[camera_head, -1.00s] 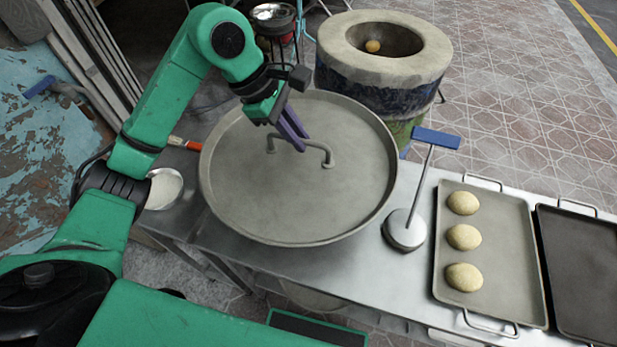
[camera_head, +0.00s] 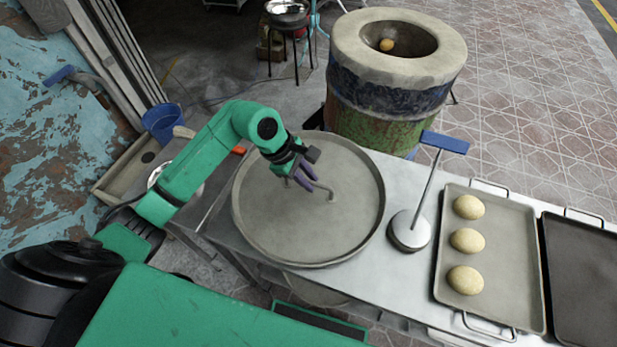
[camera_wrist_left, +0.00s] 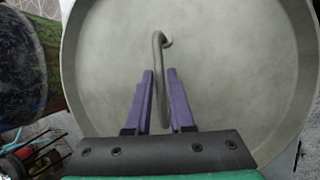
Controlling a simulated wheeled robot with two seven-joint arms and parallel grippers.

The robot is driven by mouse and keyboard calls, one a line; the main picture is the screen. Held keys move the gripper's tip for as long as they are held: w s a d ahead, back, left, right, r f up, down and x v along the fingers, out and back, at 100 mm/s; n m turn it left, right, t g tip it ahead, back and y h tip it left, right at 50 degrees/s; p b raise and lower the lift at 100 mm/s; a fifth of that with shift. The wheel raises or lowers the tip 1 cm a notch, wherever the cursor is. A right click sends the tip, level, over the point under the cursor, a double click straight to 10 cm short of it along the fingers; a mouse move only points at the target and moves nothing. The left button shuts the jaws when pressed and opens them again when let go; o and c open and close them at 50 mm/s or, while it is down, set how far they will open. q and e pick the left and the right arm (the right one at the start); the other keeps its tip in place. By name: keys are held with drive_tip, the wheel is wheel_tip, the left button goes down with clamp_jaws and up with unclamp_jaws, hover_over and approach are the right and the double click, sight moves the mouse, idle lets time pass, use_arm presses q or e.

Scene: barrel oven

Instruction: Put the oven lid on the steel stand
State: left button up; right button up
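The oven lid (camera_head: 345,235) is a wide round grey metal pan-like disc with a raised rim and a bar handle (camera_head: 322,187). It appears to lie flat on the steel table (camera_head: 385,275), its left part covering the table's left end. My left gripper (camera_head: 305,190) is over the lid with its purple fingers on both sides of the handle. In the left wrist view the fingers (camera_wrist_left: 160,85) are open around the handle (camera_wrist_left: 159,60), with narrow gaps showing. A metal legged stand (camera_head: 296,42) holding a bowl is at the back. My right gripper is not in view.
The barrel oven (camera_head: 395,95) stands behind the table with a dough ball inside. A blue-handled tool with a round base (camera_head: 408,232) is just right of the lid. A tray with dough balls (camera_head: 505,275) and a dark tray (camera_head: 585,270) lie farther right.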

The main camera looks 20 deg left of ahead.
use_arm(q)
drive_tip(key=shift+o, duration=0.8)
drive_tip(key=b+v, duration=0.1)
drive_tip(key=v, duration=1.1)
drive_tip(key=shift+b, duration=0.4)
